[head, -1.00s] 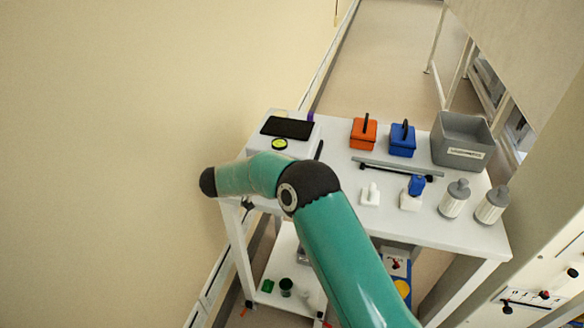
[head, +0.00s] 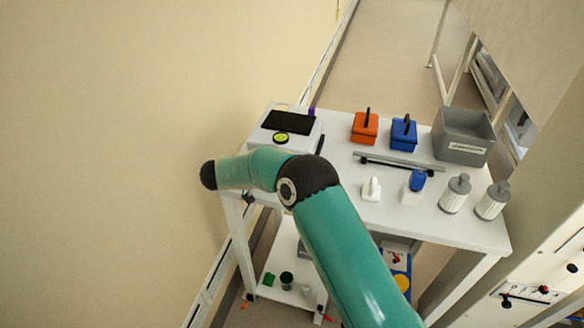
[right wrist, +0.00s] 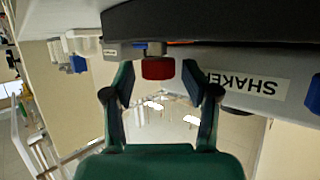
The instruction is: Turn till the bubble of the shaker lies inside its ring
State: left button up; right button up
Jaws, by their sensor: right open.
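The shaker (head: 306,132) is a white box with a black top at the left end of the white cart in the head view. Its round yellow-green bubble level (head: 281,137) sits near the front left; the bubble's place in the ring is too small to tell. In the right wrist view the shaker (right wrist: 222,70) shows upside down with its label. A red knob (right wrist: 157,68) at its underside lies between the fingertips of my right gripper (right wrist: 157,84), which is open with gaps on both sides. The head view hides this gripper behind my arm. My left gripper is not in view.
The cart top (head: 335,205) also holds an orange box (head: 364,128), a blue box (head: 403,135), a grey bin (head: 462,137), white bottles and two grey-capped containers. A wall runs close along the left. A blue knob (right wrist: 313,95) shows at right in the right wrist view.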

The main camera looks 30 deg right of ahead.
jog(key=shift+v, duration=3.95)
jog(key=shift+f, duration=0.1)
